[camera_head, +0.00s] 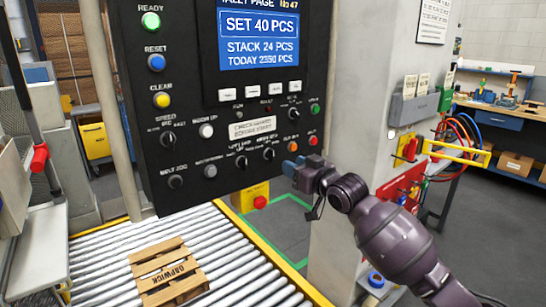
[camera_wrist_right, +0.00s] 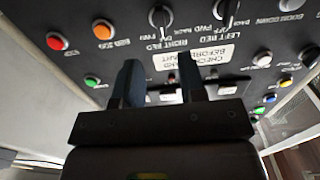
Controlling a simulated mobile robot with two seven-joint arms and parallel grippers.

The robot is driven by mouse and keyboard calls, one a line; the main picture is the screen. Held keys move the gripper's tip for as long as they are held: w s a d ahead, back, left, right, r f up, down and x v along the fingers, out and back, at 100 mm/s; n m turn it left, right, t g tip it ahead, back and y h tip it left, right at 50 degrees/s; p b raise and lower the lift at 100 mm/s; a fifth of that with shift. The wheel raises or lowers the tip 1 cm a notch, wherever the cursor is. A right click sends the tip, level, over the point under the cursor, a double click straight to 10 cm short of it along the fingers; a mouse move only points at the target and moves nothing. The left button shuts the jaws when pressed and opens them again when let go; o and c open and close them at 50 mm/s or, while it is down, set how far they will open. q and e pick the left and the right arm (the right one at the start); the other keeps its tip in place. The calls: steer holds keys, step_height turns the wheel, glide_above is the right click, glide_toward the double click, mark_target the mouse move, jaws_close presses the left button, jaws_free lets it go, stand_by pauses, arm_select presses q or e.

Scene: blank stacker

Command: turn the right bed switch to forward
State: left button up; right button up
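The right bed switch (camera_head: 268,154) is a black knob in the lower row of the dark control panel (camera_head: 200,120). In the right wrist view, the picture is upside down, and this switch (camera_wrist_right: 160,17) shows above the fingers with its label beneath it. I cannot tell its exact setting. The similar left bed switch (camera_head: 241,161) is beside it. My right gripper (camera_head: 291,167) is at the panel's lower right, just right of and below the switch, apart from it. Its two blue-grey fingers (camera_wrist_right: 160,82) are spread, with nothing between them. My left gripper is not in view.
An orange button (camera_head: 292,145), a red button (camera_head: 312,140) and a green button (camera_head: 314,108) are close to my right gripper. A screen (camera_head: 260,38) is above. Below, a roller conveyor (camera_head: 110,265) bears a wooden pallet (camera_head: 168,275). A grey pillar (camera_head: 365,90) stands right.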

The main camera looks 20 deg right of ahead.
mark_target(274, 155)
steer(key=b+x, duration=0.1)
steer(key=x, duration=0.6)
steer(key=shift+w+a+f, duration=0.2)
steer(key=shift+w+a, duration=0.05)
steer(key=shift+w, duration=0.1)
steer(key=shift+w+a+r, duration=0.1)
steer(key=shift+w+a, duration=0.1)
steer(key=shift+w, duration=0.4)
steer(key=c, duration=0.6)
